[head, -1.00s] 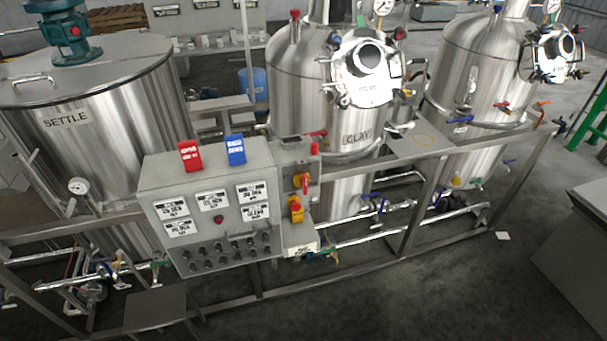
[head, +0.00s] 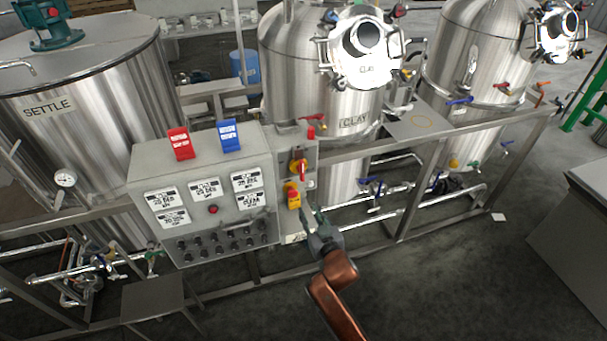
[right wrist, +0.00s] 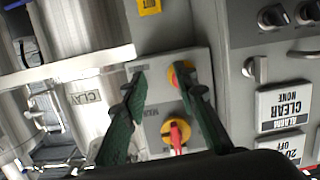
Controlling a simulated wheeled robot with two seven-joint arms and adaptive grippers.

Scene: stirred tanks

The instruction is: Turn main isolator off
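The main isolator looks to be the red handle on a yellow disc (head: 299,167), on the grey side box right of the control panel. Its handle looks roughly upright. It also shows in the right wrist view (right wrist: 175,136), low between my fingers. Just below it in the head view is a second yellow-and-red control (head: 293,198); in the right wrist view one finger partly covers it. My right gripper (head: 316,214) is to the lower right of both controls. In the right wrist view its dark green fingers (right wrist: 163,85) are spread and empty. My left gripper is not in view.
The control panel (head: 200,202) with several black knobs and white labels adjoins the box on the left. A red and a blue block top it. Steel tanks (head: 345,115) stand behind. A frame rail (head: 400,152) runs right of the box.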

